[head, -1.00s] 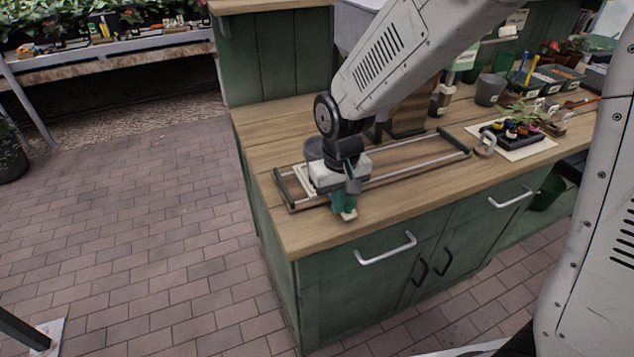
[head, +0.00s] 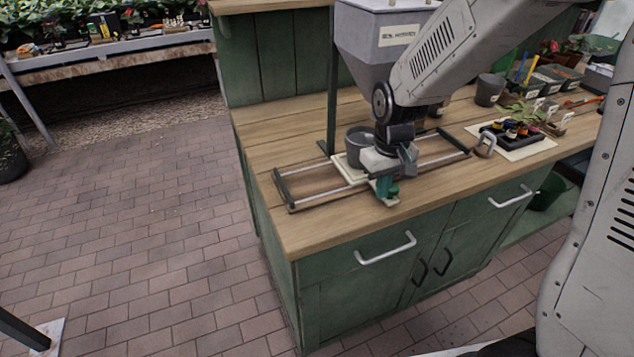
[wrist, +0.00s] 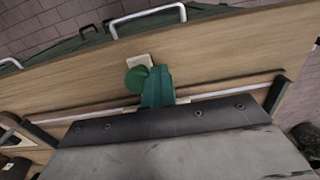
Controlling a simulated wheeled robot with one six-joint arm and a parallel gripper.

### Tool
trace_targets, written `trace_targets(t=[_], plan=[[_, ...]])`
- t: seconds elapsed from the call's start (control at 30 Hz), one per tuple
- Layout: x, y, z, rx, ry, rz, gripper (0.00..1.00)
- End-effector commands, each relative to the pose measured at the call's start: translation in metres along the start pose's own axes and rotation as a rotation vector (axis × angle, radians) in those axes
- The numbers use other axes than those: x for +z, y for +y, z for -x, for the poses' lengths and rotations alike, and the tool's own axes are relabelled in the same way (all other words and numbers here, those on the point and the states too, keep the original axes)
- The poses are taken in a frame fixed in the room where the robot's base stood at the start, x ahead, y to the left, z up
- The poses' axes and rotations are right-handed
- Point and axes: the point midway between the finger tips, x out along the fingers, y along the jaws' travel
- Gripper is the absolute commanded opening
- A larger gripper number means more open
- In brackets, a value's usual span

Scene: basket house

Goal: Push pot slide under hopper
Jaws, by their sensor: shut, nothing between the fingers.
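The pot slide, a cream carriage (head: 348,172) on two metal rails, carries a grey pot (head: 358,141) near the middle of its track. The grey hopper (head: 378,60) stands behind; its lower outlet is hidden by my arm. The pot appears below and slightly left of the hopper's middle. My gripper (head: 387,190), with teal fingers, points down at the slide's front edge, just right of the pot. In the wrist view the shut, empty fingers (wrist: 158,90) are beside a green round knob (wrist: 138,78) on a cream tab (wrist: 139,61); contact is unclear.
The track's dark end bars (head: 284,190) bound it at left and right. A metal shackle-like object (head: 485,145) and a seedling tray (head: 512,133) lie to the right. A dark post (head: 332,100) stands behind the track. The front counter strip is clear.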

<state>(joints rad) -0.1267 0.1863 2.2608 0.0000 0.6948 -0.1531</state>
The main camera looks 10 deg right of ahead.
Motion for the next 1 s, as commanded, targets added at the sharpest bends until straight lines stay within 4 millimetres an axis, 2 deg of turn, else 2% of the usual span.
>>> trace_targets(t=[0.23, 0.37, 0.8, 1.0], plan=[[0.000, 0.029, 0.000, 0.000, 0.000, -0.003, 0.00], [0.000, 0.025, 0.003, 0.000, 0.001, 0.001, 0.00], [0.000, 0.012, 0.043, 0.000, 0.002, 0.001, 0.00], [0.000, 0.010, 0.050, 0.000, 0.000, 0.001, 0.00]])
